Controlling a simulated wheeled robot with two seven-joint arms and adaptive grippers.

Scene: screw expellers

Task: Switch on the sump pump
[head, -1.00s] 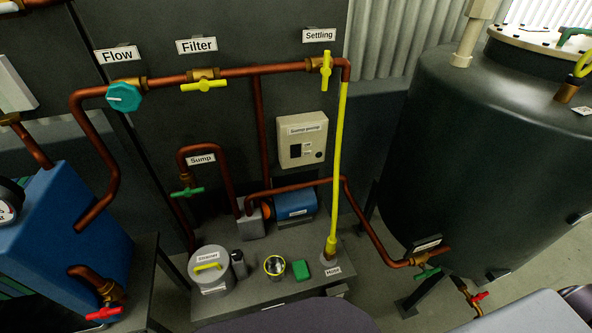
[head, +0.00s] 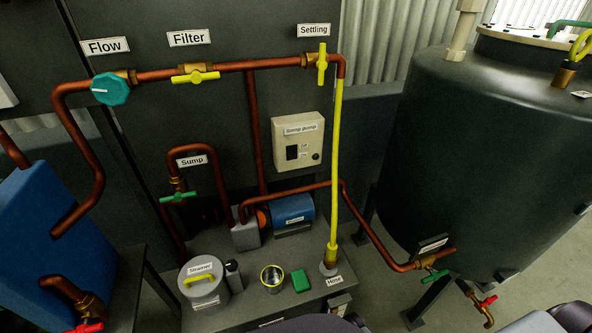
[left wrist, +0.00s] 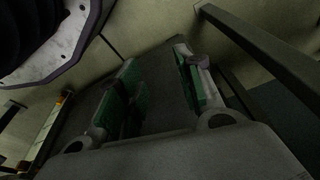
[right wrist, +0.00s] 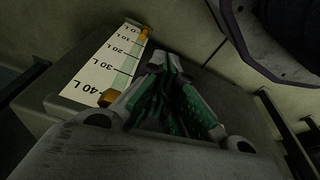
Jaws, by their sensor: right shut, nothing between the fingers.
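The sump pump switch box (head: 285,132), a beige box labelled "Sump pump", is on the dark panel behind the pipes. A dark switch (head: 292,152) sits on its front, with small labels and a round black knob (head: 315,156) to its right. The switch's position is too small to tell. The blue pump motor (head: 293,209) is below it on the bench. My left gripper (left wrist: 157,62) is open and empty in the left wrist view. My right gripper (right wrist: 166,64) is shut and empty in the right wrist view. Neither gripper shows in the head view.
A yellow hose (head: 336,150) runs upright just right of the box. Copper pipes (head: 252,130) pass left of and below it. A large dark tank (head: 450,160) is at right.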

